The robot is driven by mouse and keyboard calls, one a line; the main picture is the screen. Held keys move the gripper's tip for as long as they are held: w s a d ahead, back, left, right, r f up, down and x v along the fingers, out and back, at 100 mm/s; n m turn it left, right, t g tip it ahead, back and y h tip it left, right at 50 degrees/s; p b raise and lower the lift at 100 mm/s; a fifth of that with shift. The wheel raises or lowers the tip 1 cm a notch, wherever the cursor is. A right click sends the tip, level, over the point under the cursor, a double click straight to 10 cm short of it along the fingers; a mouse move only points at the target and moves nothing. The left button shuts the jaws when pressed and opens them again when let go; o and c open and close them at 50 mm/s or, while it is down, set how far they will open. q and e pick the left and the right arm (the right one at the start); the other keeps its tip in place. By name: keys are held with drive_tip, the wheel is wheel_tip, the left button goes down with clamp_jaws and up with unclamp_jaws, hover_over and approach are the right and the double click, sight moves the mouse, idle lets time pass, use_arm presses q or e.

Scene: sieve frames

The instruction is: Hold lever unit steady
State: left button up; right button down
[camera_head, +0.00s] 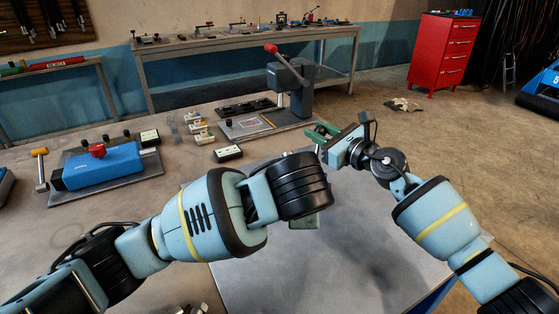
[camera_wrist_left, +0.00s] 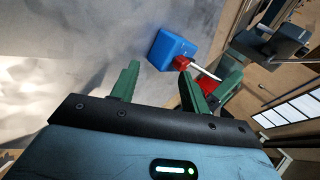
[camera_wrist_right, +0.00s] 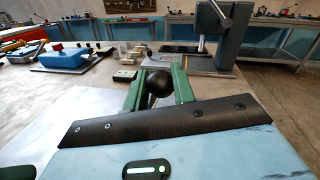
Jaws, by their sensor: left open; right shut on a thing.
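The lever unit shows in the left wrist view as a blue box (camera_wrist_left: 170,50) with a red part (camera_wrist_left: 182,63) and a pale lever rod (camera_wrist_left: 207,74). It is on a grey surface. In the head view my left arm seems to hide it. My left gripper (camera_wrist_left: 160,70) is open; its green fingers are spread, with the box beyond and between the tips, and I see no grip on it. My right gripper (camera_head: 318,132) is shut on a black ball knob (camera_wrist_right: 158,83), which looks like the lever's end.
A grey metal plate (camera_head: 250,285) lies below my arms. Another blue unit (camera_head: 105,165) stands at the left beside a mallet (camera_head: 40,165). A press (camera_head: 290,85) and a small black-and-white box (camera_head: 227,153) stand beyond. A red cabinet (camera_head: 443,52) is at the back right.

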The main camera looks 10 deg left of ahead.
use_arm(q)
drive_tip(key=w+a+r+n+g+h, duration=0.1)
drive_tip(key=a+r+n+h, duration=0.4)
drive_tip(key=r+n, duration=0.2)
drive_tip(key=shift+w+n+g, duration=0.25)
drive_tip(key=shift+n+g, duration=0.05)
drive_tip(key=shift+n, duration=0.7)
drive_tip(key=shift+a, duration=0.1)
use_arm(e)
drive_tip(key=c, duration=1.1)
unclamp_jaws()
drive_tip(key=shift+s+d, duration=0.25)
drive_tip(key=shift+d, duration=0.15)
drive_tip(key=v, duration=1.1)
drive_tip(key=shift+s, duration=0.1)
